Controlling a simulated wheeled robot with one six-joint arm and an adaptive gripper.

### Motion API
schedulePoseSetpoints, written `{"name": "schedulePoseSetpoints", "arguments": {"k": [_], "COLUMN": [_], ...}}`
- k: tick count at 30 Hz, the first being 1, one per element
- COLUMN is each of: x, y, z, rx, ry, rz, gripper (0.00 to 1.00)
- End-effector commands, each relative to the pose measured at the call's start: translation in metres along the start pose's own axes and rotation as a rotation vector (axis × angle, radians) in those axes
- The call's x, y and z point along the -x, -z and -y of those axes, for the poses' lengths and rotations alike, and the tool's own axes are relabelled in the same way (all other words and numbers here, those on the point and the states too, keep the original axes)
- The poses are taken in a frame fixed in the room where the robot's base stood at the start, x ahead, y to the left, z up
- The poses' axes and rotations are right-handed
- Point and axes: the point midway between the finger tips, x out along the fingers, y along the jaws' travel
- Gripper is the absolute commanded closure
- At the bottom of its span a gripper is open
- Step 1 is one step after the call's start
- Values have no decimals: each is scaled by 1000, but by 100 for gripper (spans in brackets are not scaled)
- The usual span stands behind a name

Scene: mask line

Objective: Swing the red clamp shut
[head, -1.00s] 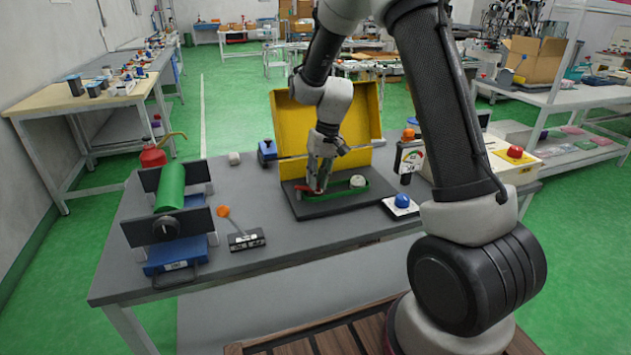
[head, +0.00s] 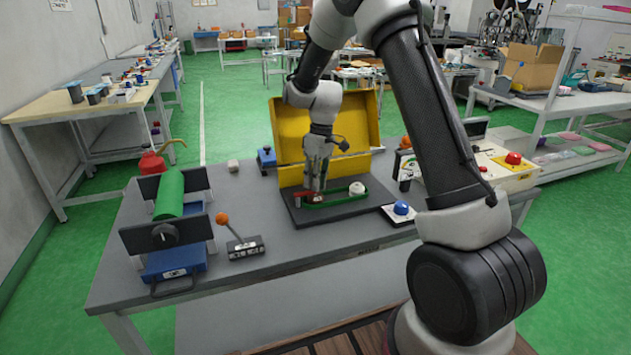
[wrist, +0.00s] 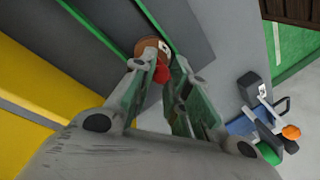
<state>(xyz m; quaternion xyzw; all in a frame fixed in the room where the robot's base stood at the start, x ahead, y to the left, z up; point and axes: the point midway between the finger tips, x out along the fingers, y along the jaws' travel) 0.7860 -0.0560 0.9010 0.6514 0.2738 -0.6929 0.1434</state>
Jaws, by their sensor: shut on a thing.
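The red clamp (head: 303,196) is on a black base plate (head: 365,210) with a green frame (head: 336,202), in front of a yellow open lid or panel. My gripper (head: 316,190) points down over the left part of the plate, right beside the red clamp. In the wrist view its fingers (wrist: 172,72) are closed in on a small red part of the clamp (wrist: 162,72), next to a brown round piece (wrist: 152,46). The fingers hide much of the clamp, so how far it has swung is hard to tell.
A white dome (head: 357,188) sits at the green frame's right end. An orange-knobbed lever (head: 240,235) and a green roller on a stand (head: 168,194) are left. The grey table between lever and plate is clear.

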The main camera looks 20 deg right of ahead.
Motion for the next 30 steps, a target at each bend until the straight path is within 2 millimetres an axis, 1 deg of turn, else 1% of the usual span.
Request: {"name": "schedulePoseSetpoints", "arguments": {"k": [11, 12, 15, 25, 28, 30], "x": [1, 1, 1, 2, 12, 25], "y": [1, 2, 1, 1, 2, 2], "z": [-1, -1, -1, 0, -1, -1], "rx": [4, 4, 3, 3, 3, 3], "ry": [-3, -3, -3, -2, -3, -3], "rz": [-3, -3, -3, -2, -4, -6], "gripper": [100, 76, 60, 60, 60, 60]}}
